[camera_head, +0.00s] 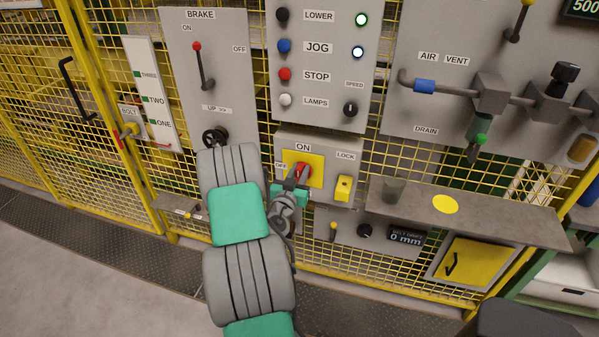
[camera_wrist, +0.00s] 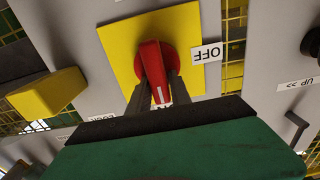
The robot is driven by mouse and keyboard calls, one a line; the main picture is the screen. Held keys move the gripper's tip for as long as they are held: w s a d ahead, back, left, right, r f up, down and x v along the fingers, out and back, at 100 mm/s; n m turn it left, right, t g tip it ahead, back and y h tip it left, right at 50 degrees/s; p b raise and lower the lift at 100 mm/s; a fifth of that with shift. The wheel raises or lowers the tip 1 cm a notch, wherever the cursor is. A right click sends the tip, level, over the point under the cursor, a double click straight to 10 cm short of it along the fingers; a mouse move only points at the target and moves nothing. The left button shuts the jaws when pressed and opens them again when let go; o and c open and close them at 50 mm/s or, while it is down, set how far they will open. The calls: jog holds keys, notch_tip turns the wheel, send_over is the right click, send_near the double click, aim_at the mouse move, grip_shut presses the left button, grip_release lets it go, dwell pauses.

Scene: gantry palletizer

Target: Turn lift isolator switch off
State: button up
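The lift isolator switch has a red rotary handle (camera_head: 303,171) on a yellow plate (camera_head: 318,161), with an ON label (camera_head: 303,147) above and an OFF label (camera_head: 281,166) at the left. In the wrist view the red handle (camera_wrist: 153,62) has a white line pointing toward the mostly hidden ON label; the OFF label (camera_wrist: 206,53) is to the right. My gripper (camera_wrist: 158,92) has one finger on each side of the handle, close against it, and appears shut on it. In the head view my gripper (camera_head: 296,184) is at the switch, its fingertips partly hidden.
A yellow lock block (camera_head: 343,187) sits right of the switch; it also shows in the wrist view (camera_wrist: 48,92). A grey shelf (camera_head: 500,220) with a cup (camera_head: 393,189) juts out at the right. The brake panel (camera_head: 222,75) is at upper left, above my arm.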

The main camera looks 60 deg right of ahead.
grip_shut()
jog(key=shift+w+f+n, duration=0.1)
jog(key=shift+n, duration=0.3)
jog(key=n+b, duration=0.2)
jog(key=n, duration=0.1)
jog(key=shift+w+a+f+n, duration=0.1)
jog(key=shift+w+n, duration=0.2)
jog(key=shift+w+a+f+n+b, duration=0.1)
jog(key=shift+w+f+n+b, duration=0.15)
jog(key=shift+n, duration=2)
jog(key=shift+w+d+f+n+b, duration=0.1)
jog(key=shift+w+f+n+b, duration=0.15)
jog(key=shift+n, duration=2.05)
jog(key=shift+w+a+f+n+b, duration=0.15)
jog(key=shift+f+n, duration=0.2)
jog(key=shift+n, duration=1.9)
